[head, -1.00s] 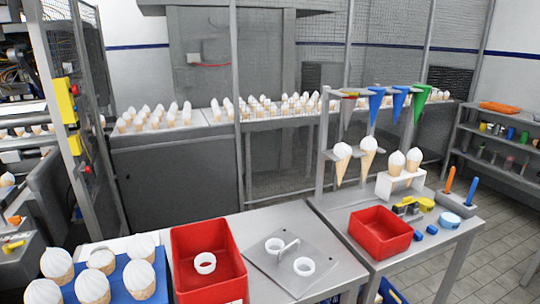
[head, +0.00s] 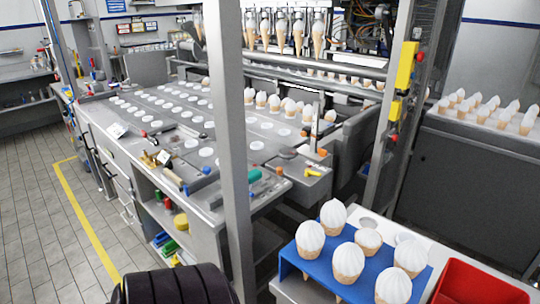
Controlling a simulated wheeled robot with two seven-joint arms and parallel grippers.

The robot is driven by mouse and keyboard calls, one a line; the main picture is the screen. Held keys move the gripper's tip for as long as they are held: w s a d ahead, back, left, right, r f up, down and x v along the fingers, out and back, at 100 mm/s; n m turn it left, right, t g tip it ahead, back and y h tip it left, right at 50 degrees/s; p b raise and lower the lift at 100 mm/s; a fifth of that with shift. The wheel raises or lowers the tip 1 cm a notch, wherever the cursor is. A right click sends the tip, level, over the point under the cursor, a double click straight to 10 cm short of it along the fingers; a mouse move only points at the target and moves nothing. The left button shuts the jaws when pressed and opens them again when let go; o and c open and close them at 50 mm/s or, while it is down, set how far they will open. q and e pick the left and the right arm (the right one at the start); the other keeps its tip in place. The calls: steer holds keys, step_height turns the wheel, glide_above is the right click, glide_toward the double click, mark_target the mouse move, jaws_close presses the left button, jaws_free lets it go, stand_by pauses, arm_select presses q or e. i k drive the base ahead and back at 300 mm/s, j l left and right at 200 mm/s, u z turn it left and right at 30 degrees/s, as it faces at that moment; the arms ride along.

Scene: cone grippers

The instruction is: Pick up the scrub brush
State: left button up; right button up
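I cannot pick out the scrub brush with certainty. A small green item (head: 254,175) lies on the front edge of the machine bed, too small to identify. On the open shelf under the machine are a yellow item (head: 181,222), a green item (head: 170,246) and a blue item (head: 161,239), whose shapes are also unclear. Neither of my grippers shows in the head view. A dark ribbed shape fills the bottom edge left of centre, and I cannot tell what it is.
A grey post (head: 232,150) stands in front of the machine bed (head: 150,110). A blue tray (head: 312,270) with several cones stands at the lower right, beside a red bin (head: 480,284). The tiled floor (head: 40,200) at left is clear, with a yellow line.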

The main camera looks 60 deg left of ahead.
mark_target(255, 177)
steer(key=i+u, duration=0.1)
steer(key=u, duration=2.05)
steer(key=i+j+u, duration=0.15)
steer(key=i+j, duration=0.8)
steer(key=j, duration=0.1)
